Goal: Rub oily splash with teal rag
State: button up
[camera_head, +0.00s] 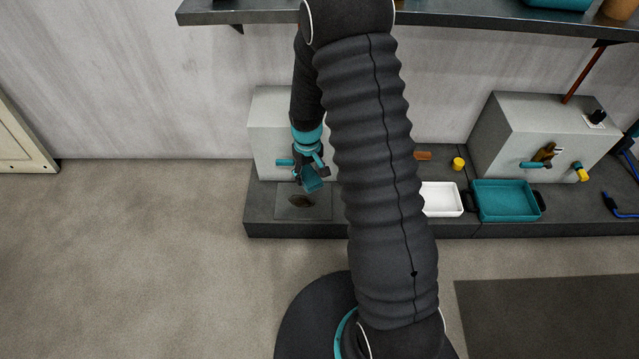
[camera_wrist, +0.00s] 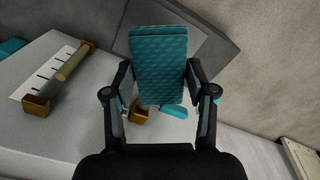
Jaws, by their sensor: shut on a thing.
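The teal rag (camera_wrist: 158,62) is a folded, textured pad held between the two fingers of my gripper (camera_wrist: 160,85). In the head view my gripper (camera_head: 308,170) points down at the front of the left grey box, with the rag (camera_head: 313,184) below its fingers. The oily splash (camera_head: 301,201) is a dark brown blotch on a flat grey plate (camera_head: 284,210). The rag is above and slightly right of the splash in the picture; a gap seems to show between them. In the wrist view the rag hides the splash.
A left grey box (camera_head: 268,115) stands close behind my gripper; its sight gauge (camera_wrist: 70,62) shows in the wrist view. To the right are a white tray (camera_head: 441,199), a teal tray (camera_head: 505,200) and another grey box (camera_head: 535,135). A shelf (camera_head: 470,22) hangs above. Floor at left is clear.

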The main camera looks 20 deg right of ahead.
jog(key=w+f+n+p, duration=0.1)
jog(key=w+f+n, duration=0.2)
jog(key=f+n, duration=0.8)
jog(key=shift+w+d+f+n, duration=0.3)
jog(key=shift+w+f+n, duration=0.05)
jog(key=shift+f+n, duration=0.05)
jog(key=shift+d, duration=0.1)
notch_tip(320, 180, down, 7)
jog(key=b, duration=0.5)
jog(key=shift+r+b, duration=0.1)
jog(key=shift+b, duration=0.25)
jog(key=shift+a+f, duration=0.2)
jog(key=shift+w+a+r+b, duration=0.1)
jog(key=shift+w+a+b, duration=0.1)
jog(key=shift+a, duration=0.4)
jog(key=shift+w+a+r+b, duration=0.1)
jog(key=shift+w+a+b, duration=0.1)
jog(key=shift+a, duration=0.45)
jog(key=shift+w+a+b, duration=0.15)
jog(key=shift+w+a, duration=0.05)
jog(key=shift+a, duration=0.4)
jog(key=shift+s+d, duration=0.2)
jog(key=shift+d, duration=0.35)
jog(key=shift+s+d, duration=0.15)
jog(key=shift+d, duration=0.35)
